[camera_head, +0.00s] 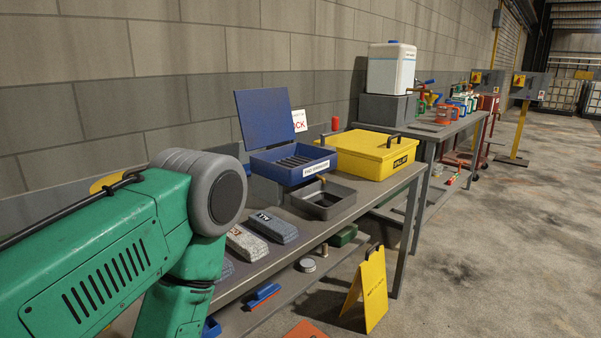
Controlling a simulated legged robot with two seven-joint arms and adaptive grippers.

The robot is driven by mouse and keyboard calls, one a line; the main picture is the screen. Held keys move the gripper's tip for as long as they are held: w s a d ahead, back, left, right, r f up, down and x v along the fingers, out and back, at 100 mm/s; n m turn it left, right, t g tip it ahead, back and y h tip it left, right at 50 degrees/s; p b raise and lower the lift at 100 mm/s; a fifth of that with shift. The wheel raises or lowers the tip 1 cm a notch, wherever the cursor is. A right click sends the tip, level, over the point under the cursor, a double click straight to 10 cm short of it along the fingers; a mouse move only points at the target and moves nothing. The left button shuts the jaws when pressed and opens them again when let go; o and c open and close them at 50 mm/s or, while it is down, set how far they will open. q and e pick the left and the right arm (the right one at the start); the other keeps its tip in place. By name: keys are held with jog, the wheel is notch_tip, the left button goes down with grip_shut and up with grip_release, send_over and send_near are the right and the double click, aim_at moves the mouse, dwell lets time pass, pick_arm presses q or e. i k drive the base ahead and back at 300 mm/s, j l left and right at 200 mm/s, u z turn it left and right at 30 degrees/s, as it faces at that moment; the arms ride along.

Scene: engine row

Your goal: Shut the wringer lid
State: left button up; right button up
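The wringer (292,164) is a blue box with a white label on its front, on the workbench at the middle of the view. Its flat blue lid (265,117) stands open, leaning slightly back at the box's rear edge. Dark ribs show inside the box. A grey tray sits under and in front of it. My green left arm comes in from the left, with its grey rounded joint left of the wringer and apart from it in the picture. Neither of my grippers is in view.
A yellow box (371,153) with dark handles stands just right of the wringer. Grey pads (272,226) lie along the bench's front. A red cylinder (334,124) and a white sign are behind. A yellow floor sign (374,290) stands before the bench; floor to the right is clear.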

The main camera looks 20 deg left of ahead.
aim_at(265, 115)
jog(key=u, duration=0.4)
jog(key=i+l+u, duration=0.7)
jog(key=l+u, duration=0.2)
jog(key=l, duration=0.15)
